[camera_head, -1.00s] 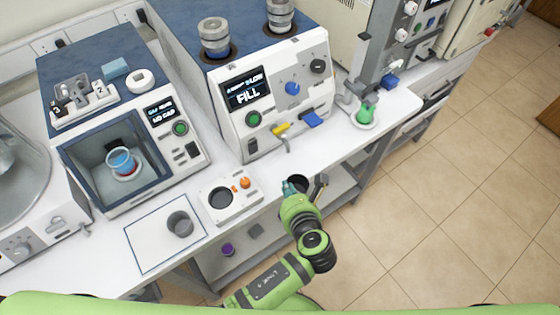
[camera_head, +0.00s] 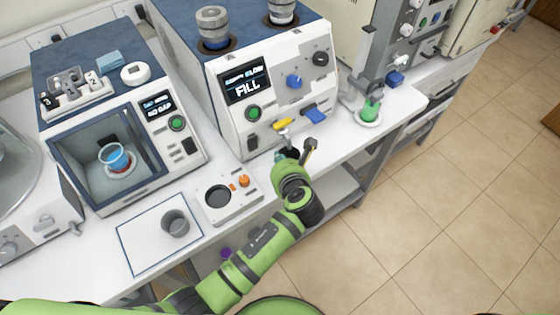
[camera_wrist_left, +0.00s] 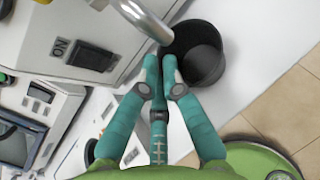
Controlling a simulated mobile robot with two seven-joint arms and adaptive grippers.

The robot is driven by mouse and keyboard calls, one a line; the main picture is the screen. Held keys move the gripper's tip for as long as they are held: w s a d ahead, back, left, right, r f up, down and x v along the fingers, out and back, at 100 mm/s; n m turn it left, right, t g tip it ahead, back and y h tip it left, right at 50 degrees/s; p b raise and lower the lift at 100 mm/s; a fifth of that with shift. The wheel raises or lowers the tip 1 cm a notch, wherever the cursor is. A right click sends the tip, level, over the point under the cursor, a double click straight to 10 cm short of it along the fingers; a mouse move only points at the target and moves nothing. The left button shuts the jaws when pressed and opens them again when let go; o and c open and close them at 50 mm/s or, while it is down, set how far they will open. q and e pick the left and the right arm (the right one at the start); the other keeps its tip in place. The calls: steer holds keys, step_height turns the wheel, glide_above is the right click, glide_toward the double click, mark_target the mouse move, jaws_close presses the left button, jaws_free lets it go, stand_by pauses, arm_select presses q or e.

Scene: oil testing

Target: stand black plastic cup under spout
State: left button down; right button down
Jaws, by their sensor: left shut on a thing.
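The black plastic cup (camera_head: 293,152) is at the front of the filling machine in the head view, partly hidden by my left gripper (camera_head: 281,157). In the left wrist view the cup (camera_wrist_left: 205,62) is wide-mouthed and dark inside. The fingers of my left gripper (camera_wrist_left: 160,68) are closed on its near rim. The metal spout (camera_head: 285,137) sticks out from the machine front. In the left wrist view the spout (camera_wrist_left: 146,18) ends over the cup's rim beside the fingertips. I cannot tell whether the cup touches the bench. My right gripper is out of view.
The filling machine (camera_head: 232,122) stands behind the cup, with a yellow lever (camera_head: 282,123) and a blue lever (camera_head: 315,116). A grey cup (camera_head: 175,223) stands on a bordered mat (camera_head: 145,248). A small device (camera_head: 219,212) with orange knobs is left of my arm. The bench (camera_head: 350,145) right of the cup is clear.

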arm_select(q)
steer(key=c, duration=1.4)
jaws_free()
steer(key=shift+f, duration=0.15)
steer(key=shift+r, duration=0.2)
steer(key=p+v, duration=0.4)
steer(key=v, duration=0.1)
steer(key=shift+w+r+p, duration=0.1)
steer(key=shift+r+p, duration=0.1)
steer(key=shift+p, duration=0.1)
steer(key=v, duration=0.7)
steer(key=shift+f, duration=0.15)
